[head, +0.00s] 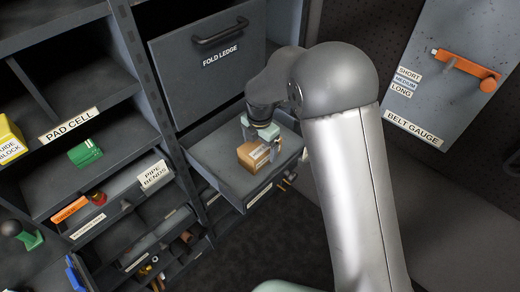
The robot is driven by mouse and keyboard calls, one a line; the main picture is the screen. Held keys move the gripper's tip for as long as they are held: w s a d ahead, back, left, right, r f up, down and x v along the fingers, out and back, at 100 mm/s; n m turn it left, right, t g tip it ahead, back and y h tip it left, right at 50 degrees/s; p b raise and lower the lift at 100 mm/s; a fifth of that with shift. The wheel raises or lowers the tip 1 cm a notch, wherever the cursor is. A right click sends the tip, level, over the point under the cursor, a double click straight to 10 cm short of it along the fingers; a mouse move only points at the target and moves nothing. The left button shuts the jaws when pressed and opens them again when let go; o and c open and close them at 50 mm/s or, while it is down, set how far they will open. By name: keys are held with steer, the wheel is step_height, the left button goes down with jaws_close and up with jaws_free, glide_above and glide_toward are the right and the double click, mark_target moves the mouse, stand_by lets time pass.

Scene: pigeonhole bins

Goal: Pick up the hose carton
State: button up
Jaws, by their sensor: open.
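A small brown carton (252,155) with a pale label sits on the lowered grey ledge (215,158) below the panel marked FOLD LEDGE. Its label is too small to read, so I cannot tell for sure that it is the hose carton. My gripper (265,138) points down right over the carton, with its pale green fingers open. The fingers overlap the carton's top and back in this view. I cannot tell whether they touch it or straddle it.
The FOLD LEDGE panel (207,63) with a black handle stands behind the ledge. Shelves on the left hold a green block (85,153), an orange piece (70,209) and a yellow block (9,140). A BELT GAUGE board (440,80) hangs at the right.

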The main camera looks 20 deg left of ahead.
steer(key=shift+c, duration=0.3)
steer(key=shift+r, duration=0.1)
steer(key=c, duration=1.2)
steer(key=shift+c, duration=0.2)
